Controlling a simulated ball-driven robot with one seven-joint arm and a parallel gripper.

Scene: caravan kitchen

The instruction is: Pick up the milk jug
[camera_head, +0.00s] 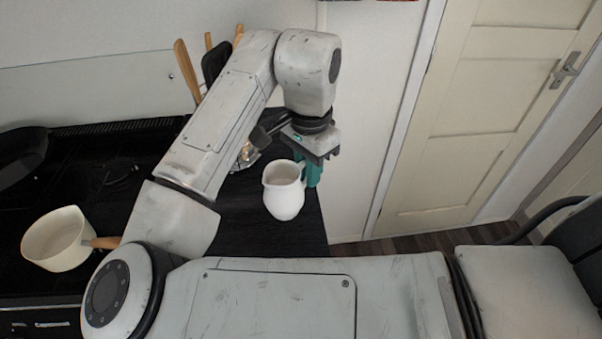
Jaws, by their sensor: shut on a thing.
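The white milk jug (283,196) is upright over the right end of the dark counter. Its open mouth faces up and its handle is on the right side. My gripper (313,172), with teal fingers, comes down from above at the jug's right and is shut on the jug at its handle side. The fingertips are partly hidden behind the jug. I cannot tell whether the jug's base touches the counter.
A cream saucepan (56,240) with a wooden handle sits on the black hob at left. Wooden-handled utensils (187,70) and a glass item (246,156) stand behind my arm. The counter (265,236) ends just right of the jug. A cream door (465,120) is at right.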

